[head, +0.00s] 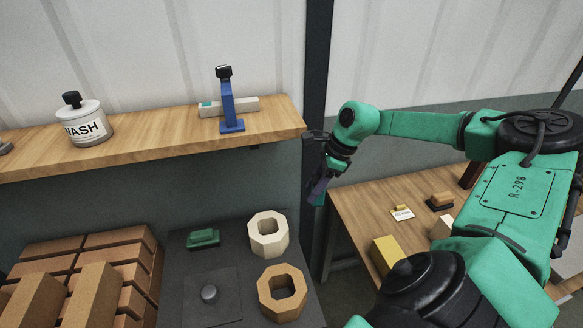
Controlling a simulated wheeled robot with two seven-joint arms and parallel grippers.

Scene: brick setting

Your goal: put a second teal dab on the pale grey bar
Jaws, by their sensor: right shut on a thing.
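The pale grey bar (243,105) lies lengthwise on the wooden shelf, behind a blue upright holder (229,108) with a black knob that hides part of it. One teal dab (206,104) shows near the bar's left end. My right gripper (321,180) hangs just off the shelf's right end, below its top and apart from the bar. It is shut on a small dark purple tool (319,188) with a teal tip at its lower end; the fingers partly hide it. My left gripper is out of view.
A white jar marked WASH (87,122) stands on the shelf (160,135). Below are brown bricks (100,265), a green block (203,238) and two octagonal rings on a dark surface. A dark post (316,60) rises behind the shelf's right end. A wooden table (365,215) holds small items.

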